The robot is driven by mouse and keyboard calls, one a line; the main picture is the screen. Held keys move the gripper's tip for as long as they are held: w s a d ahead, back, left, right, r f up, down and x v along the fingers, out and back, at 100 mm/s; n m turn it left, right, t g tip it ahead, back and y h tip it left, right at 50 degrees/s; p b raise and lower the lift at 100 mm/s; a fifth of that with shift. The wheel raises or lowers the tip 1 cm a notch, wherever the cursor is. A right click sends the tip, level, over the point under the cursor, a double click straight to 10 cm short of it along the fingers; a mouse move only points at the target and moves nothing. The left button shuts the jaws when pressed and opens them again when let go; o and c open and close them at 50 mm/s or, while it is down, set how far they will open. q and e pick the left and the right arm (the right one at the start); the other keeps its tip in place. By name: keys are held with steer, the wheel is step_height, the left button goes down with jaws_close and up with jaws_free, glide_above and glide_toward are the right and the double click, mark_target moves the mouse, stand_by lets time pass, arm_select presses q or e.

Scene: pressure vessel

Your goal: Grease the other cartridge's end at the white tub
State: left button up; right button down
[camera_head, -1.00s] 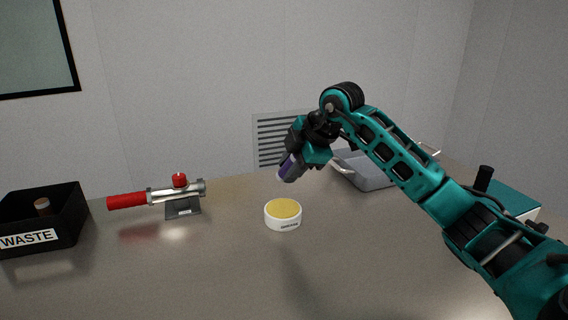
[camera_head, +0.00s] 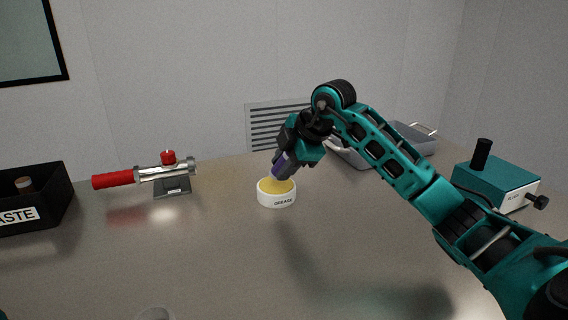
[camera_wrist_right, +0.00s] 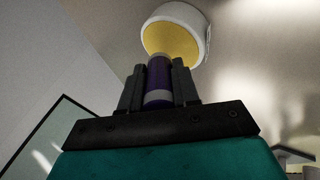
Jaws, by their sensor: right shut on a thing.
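The white tub (camera_head: 277,198), labelled GREASE and full of yellow grease, stands on the table. It also shows at the top of the right wrist view (camera_wrist_right: 203,37). My right gripper (camera_head: 289,157) is shut on a purple cartridge (camera_head: 282,167) and holds it tilted, lower end down over the tub. In the right wrist view the cartridge (camera_wrist_right: 158,82) lies between both fingers, its far end overlapping the yellow grease. That end is at the grease or just above it; I cannot tell if they touch. My left gripper is not in view.
A metal vessel (camera_head: 165,173) with a red handle sits on a grey stand at left. A black waste bin (camera_head: 45,190) holding a brown-topped item is farther left. A grey tray (camera_head: 408,138) is partly behind my arm. A teal box (camera_head: 492,180) stands at right. The front table is mostly clear.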

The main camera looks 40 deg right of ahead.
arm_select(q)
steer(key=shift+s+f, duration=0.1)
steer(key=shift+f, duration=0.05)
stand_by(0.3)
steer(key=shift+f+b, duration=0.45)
arm_select(e)
steer(key=shift+f, duration=0.8)
stand_by(0.4)
steer(key=shift+r+p, duration=0.85)
steer(key=shift+r, duration=0.05)
steer(key=shift+r+p, duration=0.6)
steer(key=shift+r, duration=0.1)
steer(key=shift+r+p, duration=0.35)
step_height(320, 180, up, 2)
steer(key=shift+r+p, duration=0.1)
steer(key=shift+p, duration=0.8)
steer(key=shift+r+p, duration=0.55)
steer(key=shift+r, duration=0.05)
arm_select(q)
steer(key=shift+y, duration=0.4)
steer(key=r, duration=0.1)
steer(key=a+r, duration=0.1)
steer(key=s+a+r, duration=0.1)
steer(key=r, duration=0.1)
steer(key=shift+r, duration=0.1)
